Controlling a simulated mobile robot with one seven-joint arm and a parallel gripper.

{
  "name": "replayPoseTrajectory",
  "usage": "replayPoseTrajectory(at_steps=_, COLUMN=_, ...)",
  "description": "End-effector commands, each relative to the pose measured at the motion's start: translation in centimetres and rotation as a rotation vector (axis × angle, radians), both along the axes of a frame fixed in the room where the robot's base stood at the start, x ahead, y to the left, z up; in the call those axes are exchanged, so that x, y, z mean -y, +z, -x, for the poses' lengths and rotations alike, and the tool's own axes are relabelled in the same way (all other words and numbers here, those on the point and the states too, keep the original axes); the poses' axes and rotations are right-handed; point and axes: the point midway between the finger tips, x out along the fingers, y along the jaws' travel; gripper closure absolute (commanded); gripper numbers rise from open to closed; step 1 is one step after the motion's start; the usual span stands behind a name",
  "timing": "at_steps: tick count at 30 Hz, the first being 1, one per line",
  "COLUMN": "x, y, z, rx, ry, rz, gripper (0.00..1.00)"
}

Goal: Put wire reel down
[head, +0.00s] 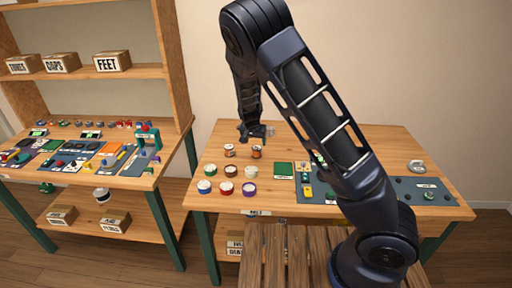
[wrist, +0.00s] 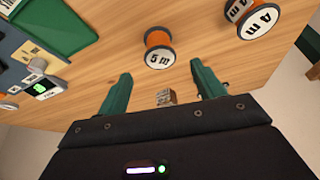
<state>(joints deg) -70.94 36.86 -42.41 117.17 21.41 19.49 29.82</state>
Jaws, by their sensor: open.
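In the wrist view an orange wire reel with a white end marked "5 m" (wrist: 158,48) stands on the wooden table just beyond my fingertips. My gripper (wrist: 162,84) is open, with its two green fingers apart and no reel between them. A second reel, marked "4 m" (wrist: 252,18), stands to the right at the top edge. In the head view my gripper (head: 256,133) hangs low over the back left of the table. Two small orange-sided reels show there, a left one (head: 229,150) and a right one (head: 256,152) just below the gripper.
Several coloured round-topped reels, such as a purple one (head: 249,189), stand at the table's front left. A green tray (head: 284,169) and a grey mat (head: 425,190) lie to the right. A tape roll (head: 416,166) is at the far right. A second workbench (head: 120,182) stands left.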

Motion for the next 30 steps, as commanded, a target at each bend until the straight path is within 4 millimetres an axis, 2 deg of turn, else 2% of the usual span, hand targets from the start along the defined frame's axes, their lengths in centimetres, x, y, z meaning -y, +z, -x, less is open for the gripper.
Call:
replayPoseTrajectory(at_steps=6, x=-0.2, y=2.6, z=1.1, rx=0.0, ry=0.0, rz=-0.001, gripper=0.32)
replayPoseTrajectory(at_steps=18, x=0.3, y=3.7, z=1.4, rx=-0.009, ry=-0.005, rz=-0.006, gripper=0.32)
replayPoseTrajectory(at_steps=23, x=2.9, y=5.3, z=1.7, rx=-0.054, ry=-0.016, rz=-0.041, gripper=0.32)
replayPoseTrajectory(at_steps=30, x=8.8, y=9.6, z=3.2, rx=-0.138, ry=-0.01, rz=-0.121, gripper=0.32)
